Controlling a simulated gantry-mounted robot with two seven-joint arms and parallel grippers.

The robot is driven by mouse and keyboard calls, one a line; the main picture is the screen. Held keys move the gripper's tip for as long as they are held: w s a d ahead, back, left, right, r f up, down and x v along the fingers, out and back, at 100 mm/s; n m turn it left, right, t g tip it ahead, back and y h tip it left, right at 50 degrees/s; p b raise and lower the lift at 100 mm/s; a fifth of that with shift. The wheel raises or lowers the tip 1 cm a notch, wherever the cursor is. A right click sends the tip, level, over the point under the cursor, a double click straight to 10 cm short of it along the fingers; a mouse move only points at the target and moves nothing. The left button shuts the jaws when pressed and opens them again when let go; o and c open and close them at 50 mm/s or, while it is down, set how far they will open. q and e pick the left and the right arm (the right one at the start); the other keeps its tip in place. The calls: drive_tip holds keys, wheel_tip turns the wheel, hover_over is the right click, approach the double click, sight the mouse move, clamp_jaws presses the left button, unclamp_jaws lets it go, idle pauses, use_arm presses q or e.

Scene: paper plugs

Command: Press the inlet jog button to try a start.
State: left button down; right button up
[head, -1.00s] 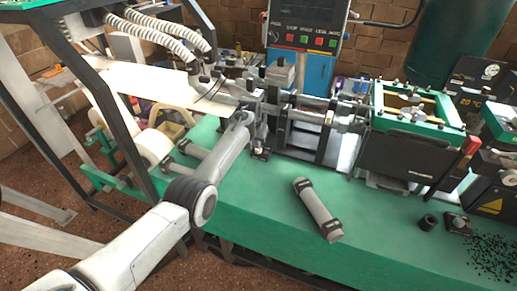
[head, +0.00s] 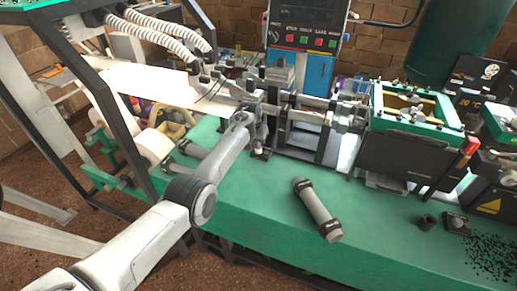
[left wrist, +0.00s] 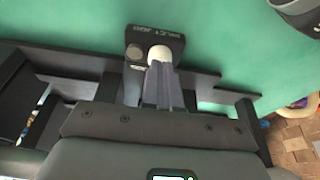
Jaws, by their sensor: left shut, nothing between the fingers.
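The inlet jog button is a pale round cap (left wrist: 160,53) on a small dark box (left wrist: 136,38) with white lettering, upside down in the left wrist view. In the head view the box (head: 261,155) sits on the green bench below the end of my left arm. My left gripper (left wrist: 161,70) is shut and empty, its fingertips right at the pale cap and overlapping it in the left wrist view. I cannot tell whether they touch or press it. My right gripper is not in view.
A grey cylinder with dark end bands (head: 316,209) lies on the green bench (head: 270,215). A control panel (head: 306,26) with coloured buttons stands behind. Rollers and machine frames (head: 305,130) crowd the back. A black ring (head: 427,221) and dark pellets (head: 490,258) are at right.

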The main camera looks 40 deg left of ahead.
use_arm(q)
drive_tip(key=shift+f, duration=0.3)
drive_tip(key=shift+f+b, duration=0.4)
drive_tip(key=shift+f, duration=0.2)
idle(0.5)
drive_tip(key=shift+p, duration=0.35)
drive_tip(key=shift+r+p, duration=1.05)
drive_tip(key=shift+r, duration=0.05)
wheel_tip(320, 180, up, 3)
drive_tip(key=p, duration=0.3)
